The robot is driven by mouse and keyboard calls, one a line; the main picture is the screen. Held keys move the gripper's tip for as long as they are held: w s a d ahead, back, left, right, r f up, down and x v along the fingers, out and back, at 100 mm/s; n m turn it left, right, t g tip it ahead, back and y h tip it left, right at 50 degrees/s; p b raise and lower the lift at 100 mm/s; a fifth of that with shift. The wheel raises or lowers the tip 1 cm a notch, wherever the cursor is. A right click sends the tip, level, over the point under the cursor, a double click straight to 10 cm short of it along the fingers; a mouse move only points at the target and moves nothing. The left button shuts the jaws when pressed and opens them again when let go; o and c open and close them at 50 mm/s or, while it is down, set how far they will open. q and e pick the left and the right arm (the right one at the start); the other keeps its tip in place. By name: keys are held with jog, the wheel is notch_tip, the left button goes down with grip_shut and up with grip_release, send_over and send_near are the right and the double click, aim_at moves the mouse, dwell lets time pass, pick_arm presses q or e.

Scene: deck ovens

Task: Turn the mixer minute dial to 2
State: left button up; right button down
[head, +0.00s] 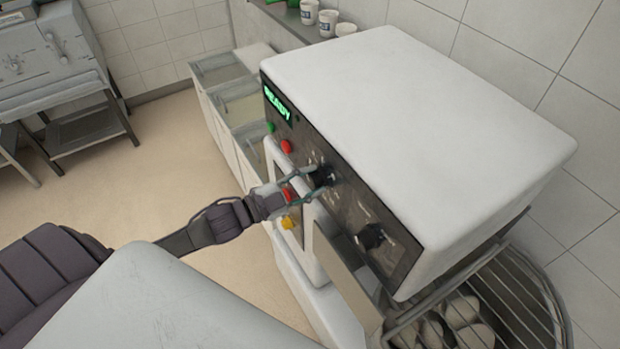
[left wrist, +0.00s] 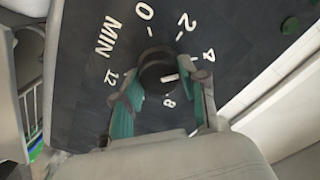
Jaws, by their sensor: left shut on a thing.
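The mixer (head: 420,120) is a white box with a dark front panel. The minute dial is a black round knob (head: 323,175) on that panel. In the left wrist view the dial (left wrist: 157,70) has marks MIN, 0, 2, 4, 8 and 12 around it. Its white pointer line faces right, between 4 and 8. My left gripper (head: 310,181) has its fingers on either side of the knob and is shut on it; it also shows in the left wrist view (left wrist: 163,98). My right gripper is not in view.
A second black knob (head: 370,236) sits lower right on the panel. Green, red and yellow buttons (head: 288,222) lie near my left fingers. A green READY display (head: 277,104) is lit. A wire guard (head: 510,290) stands below right. Open floor (head: 170,150) lies left.

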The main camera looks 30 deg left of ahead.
pick_arm(q)
jog(key=n, duration=0.4)
jog(key=shift+n, duration=2.3)
jog(key=o, duration=1.1)
jog(key=shift+a, duration=0.1)
jog(key=shift+o, duration=0.2)
jog(key=shift+s, duration=0.15)
jog(key=v, duration=1.1)
jog(key=shift+s+a, duration=0.3)
